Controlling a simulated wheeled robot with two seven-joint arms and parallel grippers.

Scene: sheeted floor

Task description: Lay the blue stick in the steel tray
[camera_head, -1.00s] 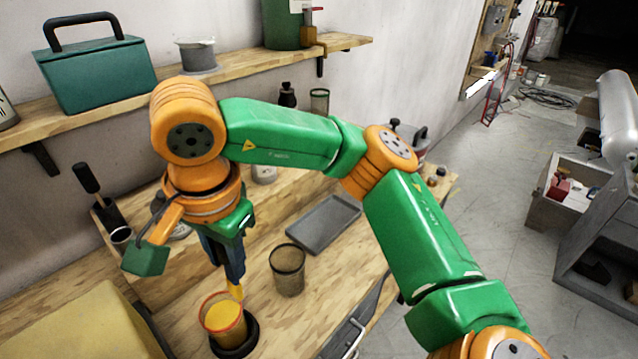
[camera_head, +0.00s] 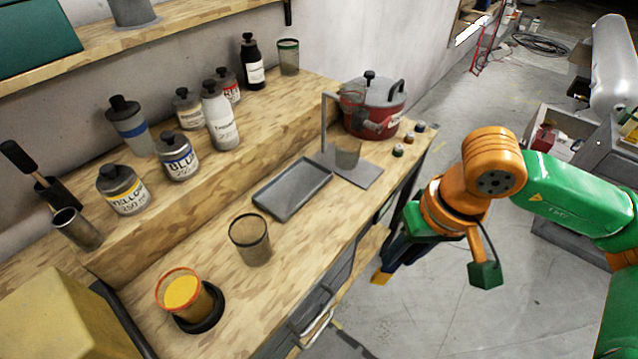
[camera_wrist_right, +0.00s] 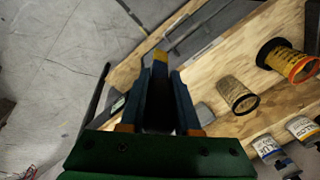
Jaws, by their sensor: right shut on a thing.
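My right gripper (camera_head: 390,264) is at the right of the head view, beyond the bench's front edge and over the floor. It is shut on a stick (camera_head: 380,278) whose lower end shows yellow. The yellow end also shows past the fingers in the right wrist view (camera_wrist_right: 160,57). The rest of the stick is mostly hidden between the dark blue fingers, so its body colour is hard to tell. The steel tray (camera_head: 260,197) lies flat and empty on the bench, left of the gripper and apart from it. My left gripper is not in view.
An orange-rimmed cup of yellow liquid (camera_head: 183,292) stands on a dark round base. A clear dark-rimmed cup (camera_head: 250,240) stands near the tray. A metal stand (camera_head: 362,174) and red pot (camera_head: 375,108) are behind it. Several bottles (camera_head: 178,157) line the raised shelf.

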